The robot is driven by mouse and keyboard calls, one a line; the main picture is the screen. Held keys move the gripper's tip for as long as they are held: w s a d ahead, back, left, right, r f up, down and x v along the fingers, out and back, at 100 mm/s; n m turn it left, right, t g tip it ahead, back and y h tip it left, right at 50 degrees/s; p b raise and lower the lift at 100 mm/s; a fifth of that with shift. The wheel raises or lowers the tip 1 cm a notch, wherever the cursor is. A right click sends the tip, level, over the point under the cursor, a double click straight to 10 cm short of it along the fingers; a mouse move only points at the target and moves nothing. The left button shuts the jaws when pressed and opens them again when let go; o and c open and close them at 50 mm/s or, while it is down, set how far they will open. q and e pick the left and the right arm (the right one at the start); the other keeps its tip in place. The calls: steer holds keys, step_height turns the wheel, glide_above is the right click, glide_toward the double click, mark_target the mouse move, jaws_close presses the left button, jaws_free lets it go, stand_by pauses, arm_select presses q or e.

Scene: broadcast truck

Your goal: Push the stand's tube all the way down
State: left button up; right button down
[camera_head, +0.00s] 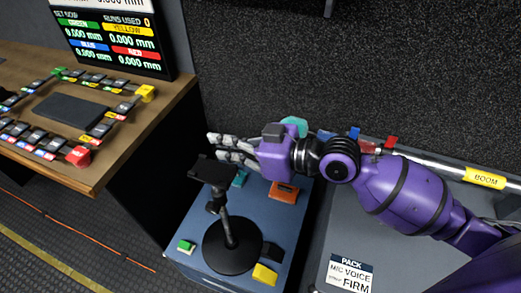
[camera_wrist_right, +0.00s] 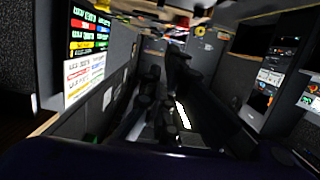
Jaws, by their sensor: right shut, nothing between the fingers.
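The black stand stands upright on the blue case top, with a round base (camera_head: 232,247), a slim tube (camera_head: 227,225) and a flat dark head (camera_head: 213,171) on top. A collar or clamp sits partway up the tube. My right gripper (camera_head: 217,147) reaches in from the right, its grey fingers shut and empty, pointing left. In the head view the fingers lie just above and behind the stand's head; I cannot tell whether they touch it. The stand does not show clearly in the right wrist view. My left gripper is not in view.
A wooden desk (camera_head: 150,125) with a display (camera_head: 110,38) is at left. A grey case (camera_head: 335,245) with a boom pole (camera_head: 440,165) is at right.

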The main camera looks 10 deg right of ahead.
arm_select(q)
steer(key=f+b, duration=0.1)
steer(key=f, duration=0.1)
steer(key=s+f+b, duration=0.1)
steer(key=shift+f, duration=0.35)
arm_select(e)
steer(key=f+v, duration=0.1)
steer(key=v, duration=0.7)
steer(key=shift+s, duration=0.3)
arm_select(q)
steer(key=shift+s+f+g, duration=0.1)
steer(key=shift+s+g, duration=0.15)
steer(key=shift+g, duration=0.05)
arm_select(e)
steer(key=shift+d+f, duration=0.1)
